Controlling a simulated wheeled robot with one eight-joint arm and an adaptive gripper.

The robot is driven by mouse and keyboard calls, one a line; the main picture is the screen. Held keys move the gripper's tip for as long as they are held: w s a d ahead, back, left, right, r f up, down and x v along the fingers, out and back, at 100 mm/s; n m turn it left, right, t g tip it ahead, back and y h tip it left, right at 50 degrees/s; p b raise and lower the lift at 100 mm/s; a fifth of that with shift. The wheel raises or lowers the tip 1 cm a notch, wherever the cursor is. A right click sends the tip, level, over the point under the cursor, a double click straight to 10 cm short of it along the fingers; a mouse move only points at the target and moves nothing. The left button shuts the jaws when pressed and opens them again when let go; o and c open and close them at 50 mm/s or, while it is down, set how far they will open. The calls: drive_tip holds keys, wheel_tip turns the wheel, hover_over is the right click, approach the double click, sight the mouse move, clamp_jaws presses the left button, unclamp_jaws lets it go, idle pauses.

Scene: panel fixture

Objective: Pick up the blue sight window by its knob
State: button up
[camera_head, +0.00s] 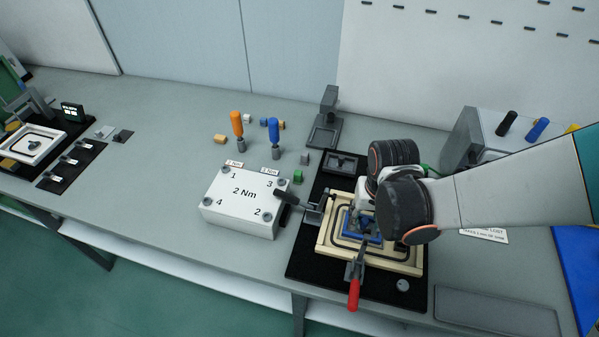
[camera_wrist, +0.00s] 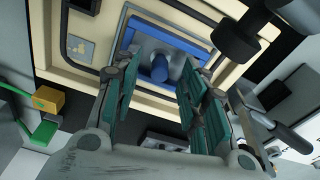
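The blue sight window (camera_head: 372,239) lies in the cream panel (camera_head: 333,247), partly hidden by my arm in the head view. The wrist view shows its blue frame (camera_wrist: 137,23) and its round blue knob (camera_wrist: 160,68), which stands out from the middle. My gripper (camera_wrist: 158,82) is open, with its teal-padded fingers on either side of the knob's line. I see a gap between each finger and the knob. In the head view my gripper (camera_head: 362,222) is right over the window, and its fingertips are hard to make out.
A red-handled toggle clamp (camera_head: 354,290) stands at the panel's front edge, and a dark-handled clamp (camera_head: 295,199) at its left. A white block marked 2 Nm (camera_head: 243,207) stands left of the panel. Orange (camera_head: 237,124) and blue (camera_head: 273,130) drivers stand behind it. An empty grey tray (camera_head: 495,312) lies front right.

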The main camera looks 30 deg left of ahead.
drive_tip(key=shift+f, duration=0.5)
drive_tip(key=shift+r, duration=0.1)
clamp_jaws()
drive_tip(key=shift+r, duration=0.1)
